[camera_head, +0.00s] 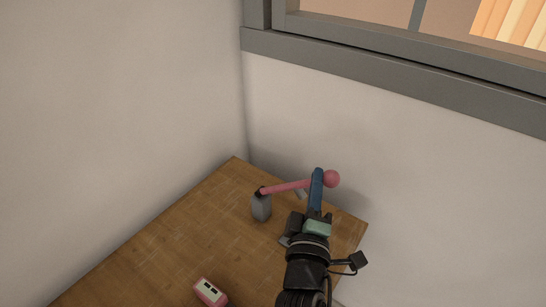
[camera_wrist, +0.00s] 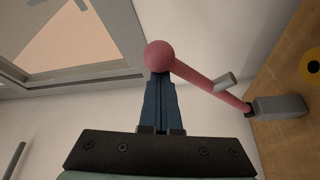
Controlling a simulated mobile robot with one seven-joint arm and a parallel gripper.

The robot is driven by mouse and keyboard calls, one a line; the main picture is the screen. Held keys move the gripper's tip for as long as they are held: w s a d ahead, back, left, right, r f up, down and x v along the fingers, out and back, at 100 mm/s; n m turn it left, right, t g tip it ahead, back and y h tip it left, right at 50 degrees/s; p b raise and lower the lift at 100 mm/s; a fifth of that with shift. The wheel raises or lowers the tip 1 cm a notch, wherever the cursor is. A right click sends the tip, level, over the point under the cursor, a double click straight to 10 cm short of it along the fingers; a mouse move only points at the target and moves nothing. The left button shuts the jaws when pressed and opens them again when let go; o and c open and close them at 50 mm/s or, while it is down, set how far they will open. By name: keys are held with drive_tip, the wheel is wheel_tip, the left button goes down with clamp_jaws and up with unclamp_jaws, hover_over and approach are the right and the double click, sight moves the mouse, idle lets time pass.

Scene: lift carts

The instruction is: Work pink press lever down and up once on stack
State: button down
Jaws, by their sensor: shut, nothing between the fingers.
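The pink press lever (camera_head: 285,187) is a rod with a round pink knob (camera_head: 332,179) at its right end. It pivots on a grey post (camera_head: 261,207) on the wooden table and slants slightly upward to the knob. In the wrist view the lever (camera_wrist: 195,80) runs from the knob (camera_wrist: 159,55) down right to the post (camera_wrist: 278,106). My gripper (camera_head: 318,172) is shut and empty, its blue fingers crossing the lever beside the knob in the head view. In the wrist view the fingertips (camera_wrist: 158,77) end right at the knob; contact cannot be told.
A short grey cylinder (camera_wrist: 225,82) is beside the lever. A pink block with dark marks (camera_head: 211,291) lies at the table's front.

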drive_tip(key=s+d+f+m+h+b, duration=0.1)
drive_tip(key=d+f+m+b, duration=0.1)
drive_tip(key=f+b, duration=0.5)
drive_tip(key=s+d+f+m+t+h+b, duration=0.1)
drive_tip(key=f+b, duration=0.6)
drive_tip(key=b, duration=0.7)
drive_tip(key=shift+s+d+m, duration=0.8)
drive_tip(key=shift+d+m, duration=0.2)
drive_tip(key=shift+m, duration=0.4)
drive_tip(key=shift+f, duration=0.15)
wheel_tip(320, 180, up, 4)
drive_tip(key=w+a+p, duration=0.1)
drive_tip(key=a+p, duration=0.1)
drive_tip(key=p, duration=0.1)
drive_tip(key=f+b+v, duration=0.1)
drive_tip(key=b+v, duration=0.4)
drive_tip(key=v, duration=0.5)
drive_tip(key=shift+w+a+f, duration=0.25)
drive_tip(key=shift+a, duration=0.1)
